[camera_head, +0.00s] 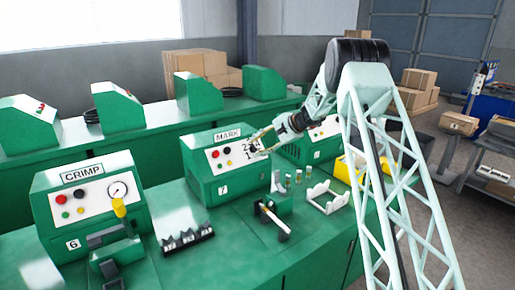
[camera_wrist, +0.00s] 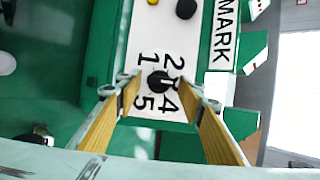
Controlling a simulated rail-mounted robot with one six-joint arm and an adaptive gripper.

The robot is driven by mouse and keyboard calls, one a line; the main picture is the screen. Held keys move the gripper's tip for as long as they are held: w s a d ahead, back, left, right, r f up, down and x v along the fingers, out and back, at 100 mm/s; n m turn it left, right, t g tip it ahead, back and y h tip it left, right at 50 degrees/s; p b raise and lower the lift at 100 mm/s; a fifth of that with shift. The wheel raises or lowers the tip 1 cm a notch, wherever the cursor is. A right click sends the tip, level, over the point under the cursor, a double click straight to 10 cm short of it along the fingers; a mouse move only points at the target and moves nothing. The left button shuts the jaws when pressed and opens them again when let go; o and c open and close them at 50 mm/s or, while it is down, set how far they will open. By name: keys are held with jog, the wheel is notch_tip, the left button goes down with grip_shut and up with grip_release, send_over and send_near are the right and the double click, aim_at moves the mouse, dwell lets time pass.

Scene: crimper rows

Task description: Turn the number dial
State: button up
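The number dial (camera_wrist: 158,81) is a black knob on the white panel of the green MARK machine (camera_head: 215,188), with the figures 1 to 5 printed around it. In the head view the dial (camera_head: 252,148) is partly covered by my gripper (camera_head: 262,142). In the wrist view my gripper (camera_wrist: 160,88) is open, with one yellow-padded finger on each side of the knob. The knob lies between the fingertips in the picture. I cannot tell whether either finger touches it.
The panel also carries buttons, including a black one (camera_wrist: 186,9). The CRIMP machine (camera_head: 90,205) stands to the left. In front are a black rack (camera_head: 187,238), a clamp-like fixture (camera_head: 272,220), small cylinders (camera_head: 288,181) and a white holder (camera_head: 325,197). A yellow bin (camera_head: 347,170) stands right.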

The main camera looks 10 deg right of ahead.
jog(key=shift+s+d, duration=0.1)
dwell(0.3)
jog(key=v, duration=1.1)
jog(key=shift+d+r, duration=0.25)
jog(key=shift+r, duration=0.05)
jog(key=shift+s+r, duration=0.1)
jog(key=shift+s, duration=0.1)
